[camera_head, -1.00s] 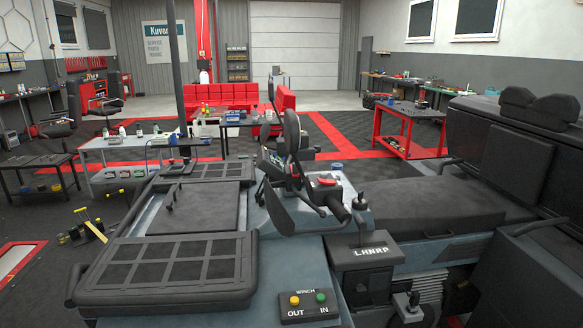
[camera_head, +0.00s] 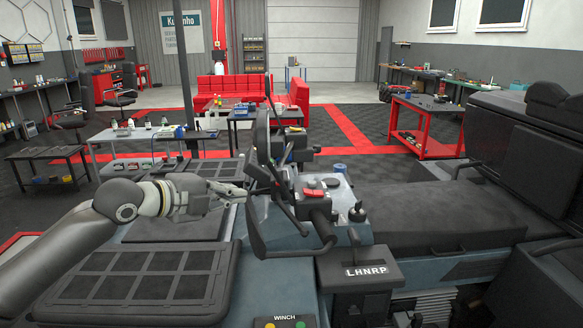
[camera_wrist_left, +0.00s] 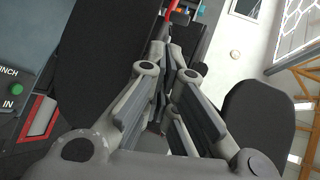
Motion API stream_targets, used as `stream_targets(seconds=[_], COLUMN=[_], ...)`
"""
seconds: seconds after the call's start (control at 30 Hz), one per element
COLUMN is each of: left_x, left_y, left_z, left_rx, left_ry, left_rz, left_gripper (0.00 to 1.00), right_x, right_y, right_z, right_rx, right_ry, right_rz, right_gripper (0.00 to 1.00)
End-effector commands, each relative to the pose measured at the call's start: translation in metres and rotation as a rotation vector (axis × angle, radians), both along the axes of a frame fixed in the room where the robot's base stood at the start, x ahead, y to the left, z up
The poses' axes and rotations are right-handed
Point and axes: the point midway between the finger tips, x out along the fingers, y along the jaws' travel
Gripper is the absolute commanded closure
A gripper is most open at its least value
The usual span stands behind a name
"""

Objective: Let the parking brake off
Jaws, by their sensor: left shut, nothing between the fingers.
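The parking brake is not clearly identifiable in the head view. The vehicle's handlebar shows a black grip (camera_head: 324,222) with a red switch (camera_head: 314,193) above it. A curved black piece (camera_head: 256,238), guard or lever, hangs on the grip's left side. My left gripper (camera_head: 240,190) comes in from the left, over the front bodywork, its tips just left of the handlebar parts; contact cannot be told. It is shut and empty. In the left wrist view its fingers (camera_wrist_left: 174,50) point towards dark parts with a little red (camera_wrist_left: 173,10) beyond. My right gripper is out of view.
A black seat (camera_head: 425,208) extends right. Front racks (camera_head: 150,288) lie under my left arm. Workbenches stand farther back.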

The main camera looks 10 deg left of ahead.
Motion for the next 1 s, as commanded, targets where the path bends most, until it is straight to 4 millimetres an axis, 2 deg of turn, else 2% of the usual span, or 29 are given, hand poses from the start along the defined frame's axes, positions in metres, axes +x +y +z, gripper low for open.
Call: stream_targets(seconds=[0.13,0.57,0.73,1.0], left_x=[0.002,0.006,0.024,0.071], left_y=[0.007,0.004,-0.007,-0.033], left_z=[0.013,0.013,0.008,-0.008], left_rx=[0.011,0.007,0.005,0.004], left_ry=[-0.029,-0.028,-0.027,-0.026], left_rz=[0.0,-0.001,-0.002,-0.001], left_gripper=[1.0,1.0,1.0,1.0], right_x=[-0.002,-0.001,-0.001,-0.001], right_y=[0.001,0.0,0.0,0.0], right_z=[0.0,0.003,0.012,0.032], right_rx=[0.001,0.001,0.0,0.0], right_ry=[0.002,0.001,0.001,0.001], right_rz=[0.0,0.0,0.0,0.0], right_gripper=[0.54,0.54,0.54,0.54])
